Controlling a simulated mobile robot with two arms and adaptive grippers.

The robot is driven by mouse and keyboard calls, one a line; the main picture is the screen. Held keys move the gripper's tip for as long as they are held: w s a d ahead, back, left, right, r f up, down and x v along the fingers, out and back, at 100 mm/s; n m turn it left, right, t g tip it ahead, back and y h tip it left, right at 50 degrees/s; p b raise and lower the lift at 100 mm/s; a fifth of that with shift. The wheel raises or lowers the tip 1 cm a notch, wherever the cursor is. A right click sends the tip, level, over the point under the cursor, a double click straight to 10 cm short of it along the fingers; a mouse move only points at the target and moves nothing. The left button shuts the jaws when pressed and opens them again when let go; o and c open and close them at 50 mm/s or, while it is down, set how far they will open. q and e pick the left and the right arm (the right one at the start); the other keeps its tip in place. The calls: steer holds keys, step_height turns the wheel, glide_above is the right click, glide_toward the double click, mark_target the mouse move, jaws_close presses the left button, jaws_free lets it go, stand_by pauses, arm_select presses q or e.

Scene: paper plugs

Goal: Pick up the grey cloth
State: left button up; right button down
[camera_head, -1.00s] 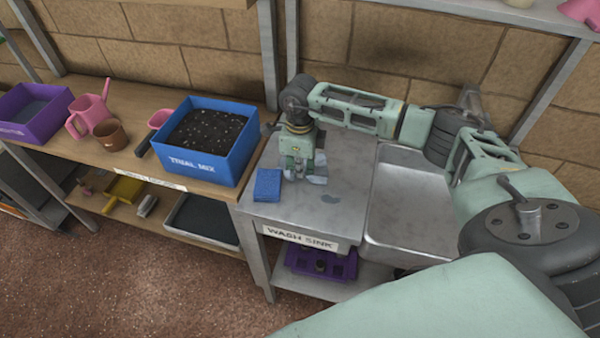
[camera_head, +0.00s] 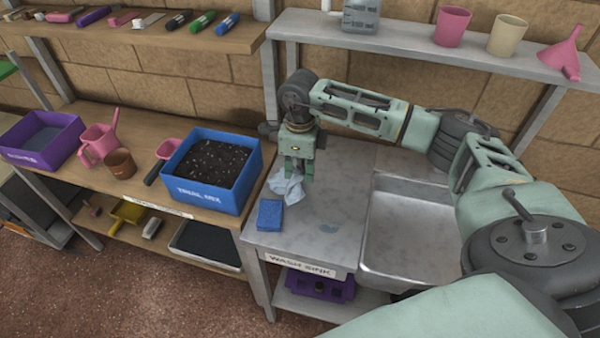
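The grey cloth (camera_head: 287,189) is a small, crumpled, pale grey-blue piece. It hangs below my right gripper (camera_head: 297,173), bunched between the fingers. My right gripper is shut on the cloth and holds it above the left part of the metal wash-sink counter (camera_head: 345,190). The fingers partly hide the cloth's upper part. My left gripper is not in view.
A blue sponge (camera_head: 270,215) lies on the counter just in front of the cloth. The sink basin (camera_head: 408,235) is to the right. A blue soil box (camera_head: 207,195) stands close on the left. A shelf (camera_head: 400,52) with cups runs behind the arm.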

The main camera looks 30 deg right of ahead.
step_height(320, 180, up, 9)
steer(key=p, duration=0.4)
steer(key=shift+p, duration=0.35)
